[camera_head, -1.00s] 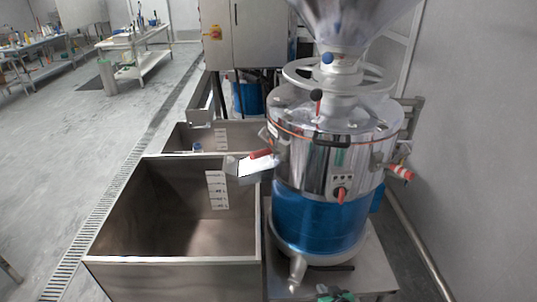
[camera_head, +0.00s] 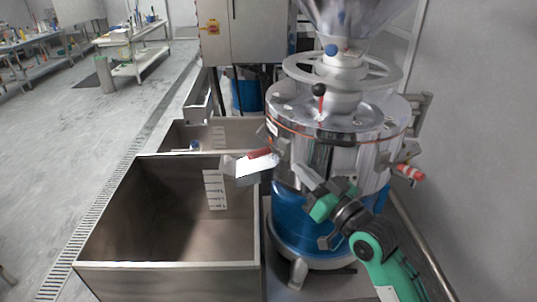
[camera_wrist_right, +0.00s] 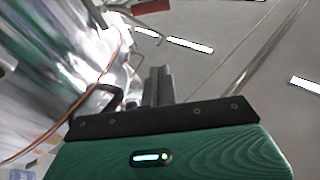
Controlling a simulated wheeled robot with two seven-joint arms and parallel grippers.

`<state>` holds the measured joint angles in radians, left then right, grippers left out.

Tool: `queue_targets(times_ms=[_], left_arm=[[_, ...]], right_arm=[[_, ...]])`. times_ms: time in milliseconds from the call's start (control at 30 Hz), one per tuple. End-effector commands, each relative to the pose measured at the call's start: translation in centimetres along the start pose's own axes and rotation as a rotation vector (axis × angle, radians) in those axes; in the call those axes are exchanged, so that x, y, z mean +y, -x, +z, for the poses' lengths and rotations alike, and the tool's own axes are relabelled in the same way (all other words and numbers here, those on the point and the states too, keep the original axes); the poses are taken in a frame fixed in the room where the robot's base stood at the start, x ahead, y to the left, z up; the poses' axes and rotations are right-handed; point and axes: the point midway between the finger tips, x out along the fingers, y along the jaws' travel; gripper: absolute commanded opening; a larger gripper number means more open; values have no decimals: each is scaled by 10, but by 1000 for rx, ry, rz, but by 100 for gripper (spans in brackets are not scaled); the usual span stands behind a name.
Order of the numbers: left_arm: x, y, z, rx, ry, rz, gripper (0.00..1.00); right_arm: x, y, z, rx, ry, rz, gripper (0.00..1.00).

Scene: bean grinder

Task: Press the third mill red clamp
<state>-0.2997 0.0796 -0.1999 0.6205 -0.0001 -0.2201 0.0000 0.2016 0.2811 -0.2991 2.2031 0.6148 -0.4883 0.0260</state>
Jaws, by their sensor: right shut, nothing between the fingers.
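The near mill has a shiny steel drum (camera_head: 345,135) over a blue base (camera_head: 290,215). One red clamp handle (camera_head: 259,153) is at its left, above the spout. Another red clamp handle (camera_head: 409,172) sticks out on its right side. My right gripper (camera_head: 306,176) is shut and empty, in front of the drum between the two handles. It covers the red knob on the front panel. In the right wrist view, its shut fingers (camera_wrist_right: 158,84) point past the drum, and a red part (camera_wrist_right: 143,7) shows at the top edge. My left gripper is not in view.
A steel bin (camera_head: 165,265) stands left of the mill, with a spout (camera_head: 245,170) over its edge. A black-knobbed lever (camera_head: 319,90) rises from the mill top. A black handle (camera_wrist_right: 100,98) is close to my fingers in the wrist view. A wall is at right.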

Motion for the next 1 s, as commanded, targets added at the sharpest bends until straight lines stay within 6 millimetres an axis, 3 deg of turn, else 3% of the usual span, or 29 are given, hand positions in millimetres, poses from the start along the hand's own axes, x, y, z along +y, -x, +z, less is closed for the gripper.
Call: queue_targets(times_ms=[367, 833, 1000], left_arm=[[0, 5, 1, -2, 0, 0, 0], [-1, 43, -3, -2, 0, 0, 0], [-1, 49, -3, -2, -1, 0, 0]], right_arm=[[0, -9, -2, 0, -1, 1, 0], [0, -102, -4, 0, -2, 1, 0], [1, -107, 24, -5, -1, 3, 0]])
